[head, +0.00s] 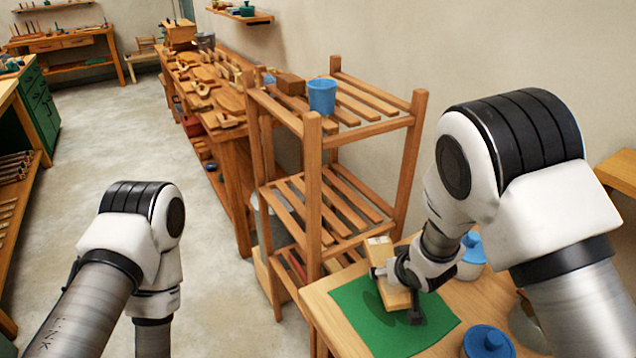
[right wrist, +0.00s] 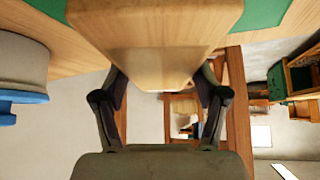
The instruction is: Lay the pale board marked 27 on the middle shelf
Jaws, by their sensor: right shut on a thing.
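The pale board (head: 379,250) is held over the green mat (head: 352,318) on the table at the right, and a lighter patch shows at its far end. I cannot read a number on it. My right gripper (head: 402,290) is shut on the board, which fills the top middle of the right wrist view (right wrist: 155,35) between the two fingers (right wrist: 160,100). The wooden rack has a slatted middle shelf (head: 330,207), left of and beyond the board, with no object visible on it. My left arm shows at the left, but its gripper is out of view.
The rack's top shelf holds a blue cup (head: 322,96) and a brown block (head: 290,84). The rack's corner post (head: 312,190) stands in front. Blue-lidded pots (head: 487,342) stand on the table (head: 325,290) beside the mat. Open floor (head: 110,130) lies left.

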